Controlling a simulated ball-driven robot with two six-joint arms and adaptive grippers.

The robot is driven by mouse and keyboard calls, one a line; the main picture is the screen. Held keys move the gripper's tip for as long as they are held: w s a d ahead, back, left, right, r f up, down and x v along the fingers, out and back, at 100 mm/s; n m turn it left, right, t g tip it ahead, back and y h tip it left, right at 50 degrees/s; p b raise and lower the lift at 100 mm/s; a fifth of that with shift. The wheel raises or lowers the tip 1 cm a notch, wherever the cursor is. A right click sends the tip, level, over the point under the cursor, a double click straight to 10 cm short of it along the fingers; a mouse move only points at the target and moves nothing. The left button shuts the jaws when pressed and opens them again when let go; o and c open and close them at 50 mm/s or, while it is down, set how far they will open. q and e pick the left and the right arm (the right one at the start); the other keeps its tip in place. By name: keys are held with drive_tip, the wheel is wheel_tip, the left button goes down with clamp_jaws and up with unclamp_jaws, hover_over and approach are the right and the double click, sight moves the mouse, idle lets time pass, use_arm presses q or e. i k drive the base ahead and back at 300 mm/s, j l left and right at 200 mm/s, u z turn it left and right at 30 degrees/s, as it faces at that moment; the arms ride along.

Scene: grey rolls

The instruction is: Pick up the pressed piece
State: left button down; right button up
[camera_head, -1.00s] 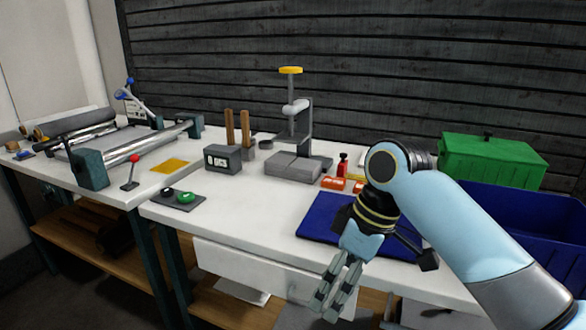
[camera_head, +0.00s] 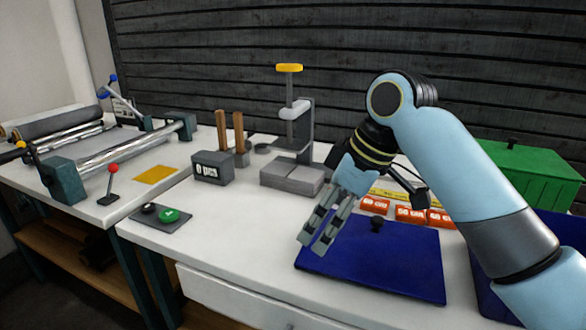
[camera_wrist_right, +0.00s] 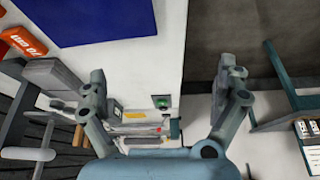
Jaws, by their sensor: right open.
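My right gripper (camera_head: 312,246) is open and empty, its fingers pointing down at the left edge of the blue panel. In the wrist view its two fingers (camera_wrist_right: 166,78) stand wide apart with nothing between them. The grey press (camera_head: 302,128) with a yellow top handle (camera_head: 289,68) stands behind and left of it on the white table. I cannot make out a separate pressed piece on the press's grey base (camera_head: 292,174). My left gripper is out of view.
A blue panel with a dark knob (camera_head: 385,262) lies at the front. Orange labelled blocks (camera_head: 410,214) sit behind it. A grey counter box (camera_head: 212,168), a green-button panel (camera_head: 162,214) and a yellow sheet (camera_head: 155,174) are left. A green box (camera_head: 530,178) is right.

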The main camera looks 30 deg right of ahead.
sight(299, 181)
drive_tip(key=i+l, duration=0.8)
drive_tip(key=i, duration=0.15)
